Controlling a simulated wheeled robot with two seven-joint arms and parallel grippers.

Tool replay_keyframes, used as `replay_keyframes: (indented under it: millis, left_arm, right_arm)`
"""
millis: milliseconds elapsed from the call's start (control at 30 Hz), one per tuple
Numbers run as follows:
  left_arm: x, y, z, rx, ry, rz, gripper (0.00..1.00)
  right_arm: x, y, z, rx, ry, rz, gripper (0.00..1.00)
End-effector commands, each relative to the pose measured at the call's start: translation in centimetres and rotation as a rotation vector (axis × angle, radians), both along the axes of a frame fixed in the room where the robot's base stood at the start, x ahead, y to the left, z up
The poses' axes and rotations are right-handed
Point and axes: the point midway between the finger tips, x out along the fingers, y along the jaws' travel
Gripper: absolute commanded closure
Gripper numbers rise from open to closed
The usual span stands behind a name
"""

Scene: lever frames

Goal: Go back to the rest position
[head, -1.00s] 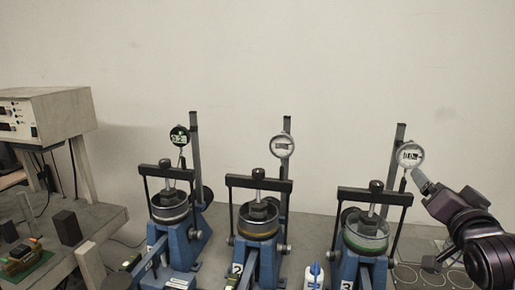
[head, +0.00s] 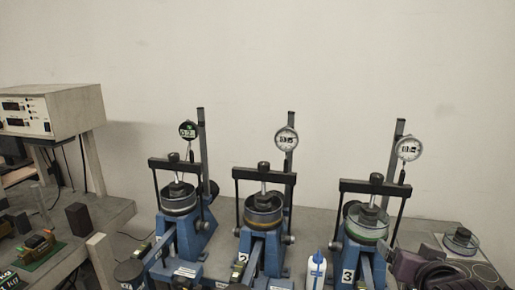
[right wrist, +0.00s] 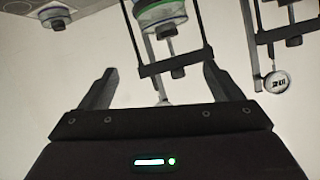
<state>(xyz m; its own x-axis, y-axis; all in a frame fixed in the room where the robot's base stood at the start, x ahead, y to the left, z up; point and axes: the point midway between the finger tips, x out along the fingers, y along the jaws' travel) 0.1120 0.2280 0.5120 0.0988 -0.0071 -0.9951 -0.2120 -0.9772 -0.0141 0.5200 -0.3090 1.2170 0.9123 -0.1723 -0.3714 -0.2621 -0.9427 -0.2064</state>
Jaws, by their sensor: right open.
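My right gripper (right wrist: 160,82) is open in the right wrist view, its two dark fingers wide apart with nothing held between them. Behind the fingers hang, upside down in that view, a lever frame's crossbar and the green-ringed cell (right wrist: 160,18). In the head view my right arm (head: 440,272) is low in the bottom right corner, beside lever frame 3 (head: 358,232); its fingertips cannot be made out there. My left gripper is not in view.
Lever frame 2 (head: 262,232) and the leftmost blue lever frame (head: 180,225) stand in the row with frame 3, each with a dial gauge. A white bottle (head: 316,270) stands between frames 2 and 3. A round clear-walled dish (head: 461,242) sits at right. A display box (head: 50,110) is at left.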

Motion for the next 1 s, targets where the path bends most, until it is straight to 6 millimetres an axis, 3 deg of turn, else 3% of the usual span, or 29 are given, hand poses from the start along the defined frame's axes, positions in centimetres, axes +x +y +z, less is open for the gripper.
replay_keyframes:
  millis: [33, 167, 300, 500, 700, 800, 1000]
  left_arm:
    - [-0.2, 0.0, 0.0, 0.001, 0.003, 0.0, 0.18]
    - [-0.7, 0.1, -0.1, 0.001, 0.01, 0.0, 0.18]
    - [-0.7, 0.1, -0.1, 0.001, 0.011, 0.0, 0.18]
    - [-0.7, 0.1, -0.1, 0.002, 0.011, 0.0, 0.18]
    - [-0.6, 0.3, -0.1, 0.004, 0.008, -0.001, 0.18]
    - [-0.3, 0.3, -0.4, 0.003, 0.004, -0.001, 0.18]
    - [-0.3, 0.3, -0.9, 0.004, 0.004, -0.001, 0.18]
  right_arm:
    - [-0.8, 0.9, -2.3, -0.019, 0.069, 0.022, 0.14]
    - [-3.9, 3.5, -8.3, -0.077, 0.272, 0.102, 0.14]
    - [-8.6, 6.4, -14.4, -0.131, 0.499, 0.216, 0.14]
    - [-14.7, 9.4, -19.5, -0.169, 0.729, 0.362, 0.14]
    - [-20.4, 11.8, -22.8, -0.18, 0.911, 0.498, 0.14]
    - [-19.0, 11.7, -26.5, -0.181, 0.912, 0.49, 0.14]
    - [-18.0, 11.9, -34.2, -0.177, 0.936, 0.494, 0.14]
